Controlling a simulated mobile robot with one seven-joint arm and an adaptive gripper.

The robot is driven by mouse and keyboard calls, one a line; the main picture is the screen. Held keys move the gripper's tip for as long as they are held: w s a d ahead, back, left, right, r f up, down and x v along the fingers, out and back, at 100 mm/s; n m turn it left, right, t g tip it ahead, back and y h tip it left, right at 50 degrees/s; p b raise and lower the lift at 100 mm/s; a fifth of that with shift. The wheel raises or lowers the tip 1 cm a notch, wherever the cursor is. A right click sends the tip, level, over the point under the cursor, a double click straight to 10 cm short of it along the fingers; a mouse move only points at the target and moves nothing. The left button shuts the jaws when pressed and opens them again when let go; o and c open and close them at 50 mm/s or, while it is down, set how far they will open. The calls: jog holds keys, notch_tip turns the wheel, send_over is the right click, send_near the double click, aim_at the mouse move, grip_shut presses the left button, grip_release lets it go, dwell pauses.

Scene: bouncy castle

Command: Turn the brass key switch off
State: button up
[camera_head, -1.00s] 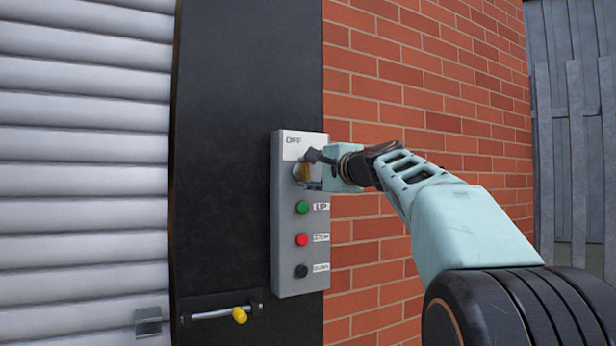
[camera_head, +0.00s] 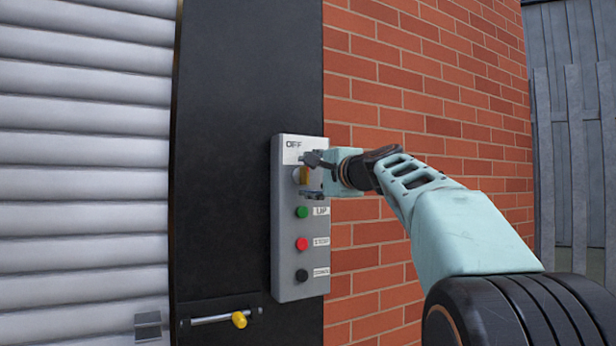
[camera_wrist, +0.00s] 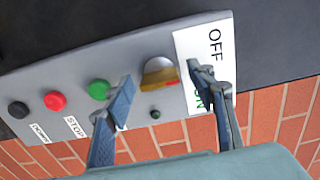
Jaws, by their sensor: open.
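The brass key switch (camera_head: 304,175) is on the upper part of a grey control box (camera_head: 285,262), just under a white label with OFF on it. In the wrist view the brass switch (camera_wrist: 160,76) lies between my two fingers, beyond their tips, with its red-marked end toward the label (camera_wrist: 203,58). That label reads OFF and, partly behind a finger, a green ON. My gripper (camera_head: 312,175) is open in front of the switch and also shows in the wrist view (camera_wrist: 162,85). I cannot tell whether a finger touches the switch.
Below the switch are a green UP button (camera_head: 302,212), a red STOP button (camera_head: 302,244) and a black button (camera_head: 302,276). A yellow-knobbed bolt (camera_head: 239,319) sits lower left. A brick wall (camera_head: 420,90) stands right, a grey shutter (camera_head: 80,180) left.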

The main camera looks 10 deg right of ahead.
jog(key=shift+s, duration=0.1)
jog(key=v, duration=1.2)
